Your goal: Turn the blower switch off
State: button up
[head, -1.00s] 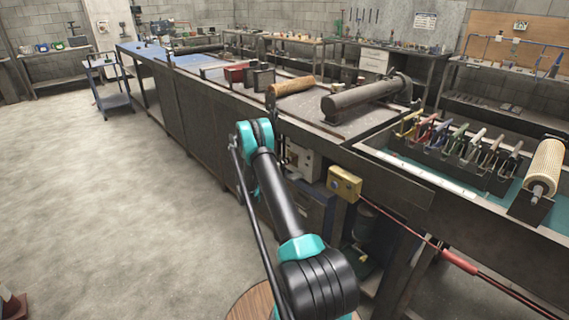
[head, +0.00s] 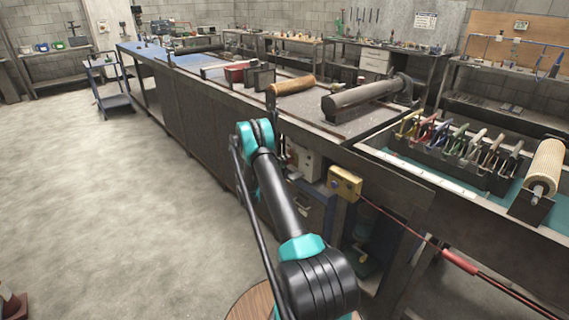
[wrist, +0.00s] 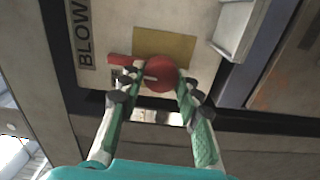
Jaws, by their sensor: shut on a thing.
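In the wrist view, a round red knob (wrist: 160,72) sits on a yellow plate (wrist: 168,44) on a pale panel, beside a dark label (wrist: 82,36) reading "BLOW", the rest cut off. My gripper (wrist: 158,80) has its two green-lined fingers on either side of the red knob, closed on it. A small red piece (wrist: 118,60) shows just left of the knob. The fingers hide part of the knob's lower edge.
A yellow box (head: 345,183) with a red cable (head: 460,262) hangs at the bench front. The long workbench (head: 190,110) carries rollers, and a rack of coloured handled tools (head: 460,143) stands on the right.

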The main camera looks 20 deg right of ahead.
jog(key=shift+n, duration=0.5)
jog(key=o, duration=1.2)
jog(key=shift+c, duration=0.2)
jog(key=v, duration=1.2)
